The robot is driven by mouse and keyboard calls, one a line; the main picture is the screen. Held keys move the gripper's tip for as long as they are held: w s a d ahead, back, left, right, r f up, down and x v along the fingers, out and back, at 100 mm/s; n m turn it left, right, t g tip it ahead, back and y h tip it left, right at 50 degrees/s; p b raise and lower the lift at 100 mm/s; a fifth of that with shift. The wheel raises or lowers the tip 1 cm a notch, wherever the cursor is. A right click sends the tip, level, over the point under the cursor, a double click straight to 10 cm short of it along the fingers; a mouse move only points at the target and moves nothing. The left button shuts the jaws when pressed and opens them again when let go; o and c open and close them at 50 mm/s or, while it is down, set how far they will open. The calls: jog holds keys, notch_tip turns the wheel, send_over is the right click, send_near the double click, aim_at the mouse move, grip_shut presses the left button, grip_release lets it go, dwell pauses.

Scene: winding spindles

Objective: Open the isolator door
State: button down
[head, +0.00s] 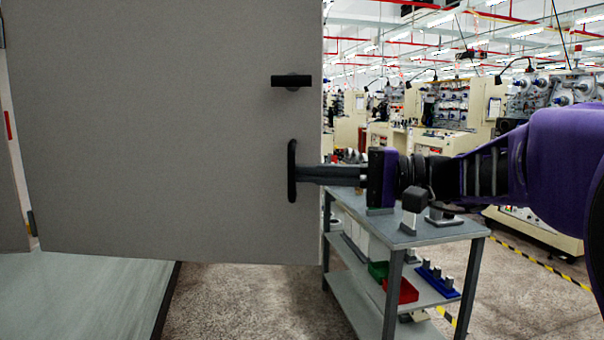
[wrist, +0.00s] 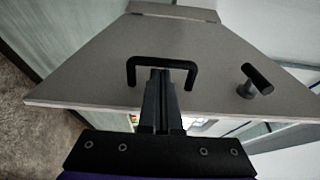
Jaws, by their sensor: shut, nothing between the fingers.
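The isolator door (head: 150,130) is a large flat grey panel on the left of the head view, with hinges at its left edge. It stands out from the cabinet, at an angle. A black bar handle (head: 291,170) is upright near its right edge, and a black turn lever (head: 291,81) lies horizontal above it. In the wrist view the bar handle (wrist: 133,75) and lever (wrist: 258,79) show on the door (wrist: 200,45). My gripper (head: 302,173) is shut and empty, its fingertips at the bar handle. Whether they touch it cannot be told.
A grey trolley (head: 420,236) with shelves stands right of the door, under my arm, carrying small parts, a red bin (head: 401,291) and a blue rack (head: 438,280). Winding machines line the back. Speckled floor (head: 250,300) is clear below the door.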

jog(key=p+v, duration=1)
jog(key=v, duration=0.7)
jog(key=shift+d+p, duration=0.2)
jog(key=shift+p, duration=0.2)
jog(key=shift+s, duration=0.1)
